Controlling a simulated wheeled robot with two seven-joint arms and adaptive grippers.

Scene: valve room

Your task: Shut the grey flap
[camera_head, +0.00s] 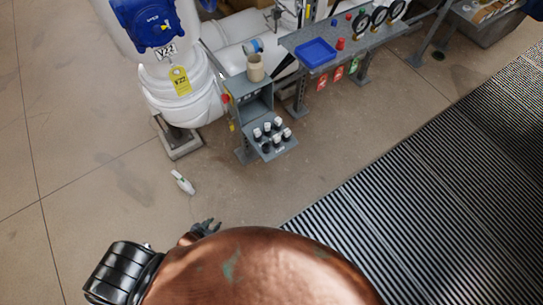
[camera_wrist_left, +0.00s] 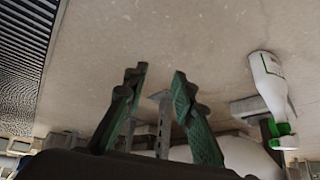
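The grey flap (camera_head: 278,147) hangs open, folded down at the front of a small grey box (camera_head: 250,97) on a stand in the head view. Several small dark bottles with white caps (camera_head: 272,133) stand on the flap's top. My left gripper (camera_head: 208,225) is low in the head view, well in front of the flap and apart from it, and partly hidden behind the copper-coloured part in the foreground. In the left wrist view my left gripper (camera_wrist_left: 155,95) has its green-padded fingers apart, with nothing held between them. My right gripper is not in view.
A white bottle (camera_head: 183,182) lies on the floor left of the stand; it also shows in the left wrist view (camera_wrist_left: 270,85). A bench with a blue tray (camera_head: 315,53) stands right of the box. A white tank (camera_head: 180,90) stands left. Ribbed matting (camera_head: 420,200) covers the right floor.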

